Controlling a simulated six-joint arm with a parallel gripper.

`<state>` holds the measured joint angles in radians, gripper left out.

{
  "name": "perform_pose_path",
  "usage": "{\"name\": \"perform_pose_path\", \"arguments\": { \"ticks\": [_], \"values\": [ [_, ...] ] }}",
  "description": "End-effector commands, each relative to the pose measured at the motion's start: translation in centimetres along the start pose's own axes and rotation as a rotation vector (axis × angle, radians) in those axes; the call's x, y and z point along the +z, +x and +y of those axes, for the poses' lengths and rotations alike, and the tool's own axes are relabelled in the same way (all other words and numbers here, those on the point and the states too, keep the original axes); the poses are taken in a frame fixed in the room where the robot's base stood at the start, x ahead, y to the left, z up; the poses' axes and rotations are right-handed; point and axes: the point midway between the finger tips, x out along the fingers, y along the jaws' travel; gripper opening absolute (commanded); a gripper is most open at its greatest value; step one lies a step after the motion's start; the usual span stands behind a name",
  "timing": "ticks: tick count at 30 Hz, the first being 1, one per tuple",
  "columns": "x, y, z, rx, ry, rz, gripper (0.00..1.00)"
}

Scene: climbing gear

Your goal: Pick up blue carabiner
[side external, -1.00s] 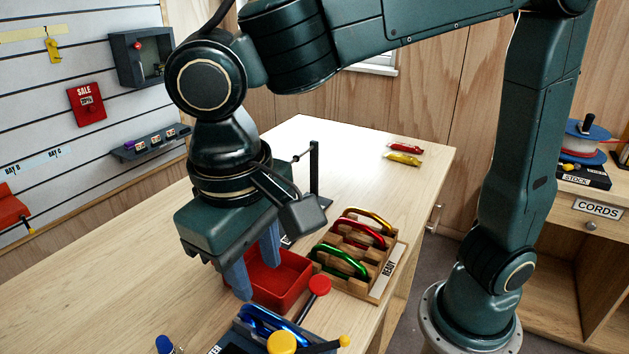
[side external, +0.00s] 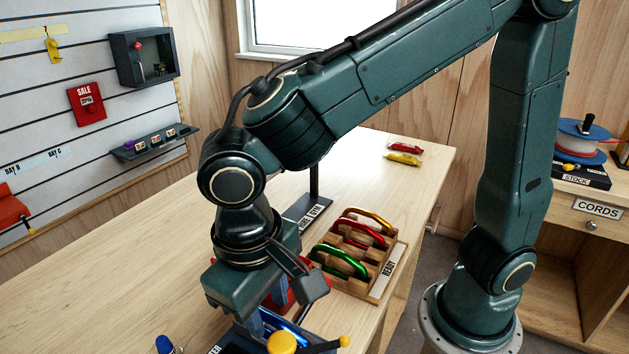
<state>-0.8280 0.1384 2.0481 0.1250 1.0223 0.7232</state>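The blue carabiner (side external: 287,326) lies on a dark blue device with a yellow knob (side external: 282,343) at the bottom of the view. Its left part is hidden behind my gripper. My gripper (side external: 267,314) points down right at the carabiner, with its two blue-grey fingers apart. Whether the fingers touch the carabiner cannot be told.
A wooden rack (side external: 381,280) marked READY holds green, red and gold carabiners right of my gripper. A red tray (side external: 302,291) is mostly hidden behind my gripper. A dark upright stand (side external: 314,185) is behind. The left tabletop is mostly clear.

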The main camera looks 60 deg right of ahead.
Motion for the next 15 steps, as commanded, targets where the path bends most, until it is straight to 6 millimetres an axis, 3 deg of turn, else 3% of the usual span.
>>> {"name": "perform_pose_path", "arguments": {
  "ticks": [6, 15],
  "values": [
    [0.0, 2.5, 0.1, 0.003, 0.001, -0.002, 0.36],
    [0.0, 3.2, 0.1, 0.001, 0.001, 0.0, 0.36]
  ]
}}
